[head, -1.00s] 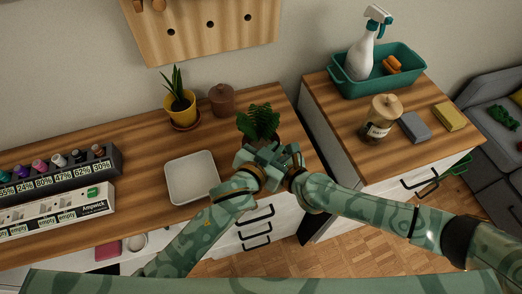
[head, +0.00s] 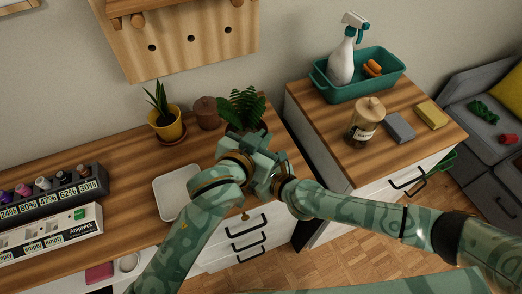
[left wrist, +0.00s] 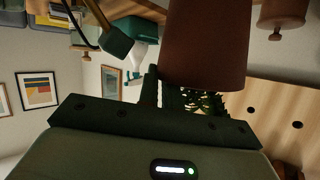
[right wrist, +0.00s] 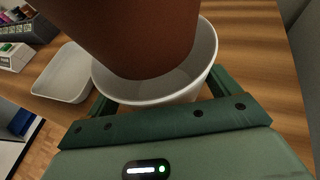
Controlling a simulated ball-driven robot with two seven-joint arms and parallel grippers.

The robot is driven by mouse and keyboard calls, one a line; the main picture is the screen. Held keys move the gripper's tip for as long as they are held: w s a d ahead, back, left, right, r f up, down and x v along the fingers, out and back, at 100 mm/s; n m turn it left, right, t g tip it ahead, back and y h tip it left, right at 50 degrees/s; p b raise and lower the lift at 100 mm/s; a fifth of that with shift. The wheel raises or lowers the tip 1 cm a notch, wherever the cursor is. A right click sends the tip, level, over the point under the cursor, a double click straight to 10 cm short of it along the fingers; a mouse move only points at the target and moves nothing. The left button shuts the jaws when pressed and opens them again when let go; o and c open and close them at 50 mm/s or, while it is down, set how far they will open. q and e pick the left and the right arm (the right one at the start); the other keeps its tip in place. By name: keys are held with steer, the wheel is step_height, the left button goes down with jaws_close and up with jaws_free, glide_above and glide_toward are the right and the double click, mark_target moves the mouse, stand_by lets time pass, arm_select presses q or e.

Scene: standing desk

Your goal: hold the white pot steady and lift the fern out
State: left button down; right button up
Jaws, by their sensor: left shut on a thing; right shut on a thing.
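The green fern (head: 242,107) shows above my grippers in the head view, in a brown inner pot (left wrist: 205,42). My left gripper (head: 253,140) is shut on the fern's brown pot, near the leaves (left wrist: 203,102). The left wrist view is upside down. In the right wrist view the brown pot (right wrist: 140,35) is raised, its rounded bottom over the mouth of the white pot (right wrist: 200,55). I cannot tell whether the bottom has cleared the rim. My right gripper (head: 272,178) is shut on the white pot, which the grippers hide in the head view.
A shallow white tray (head: 168,203) lies left of the grippers. The right cabinet holds a teal bin (head: 390,85), a glass jar (head: 364,128) and two sponges (head: 399,127).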

steer(key=o, duration=0.8)
steer(key=v, duration=1.2)
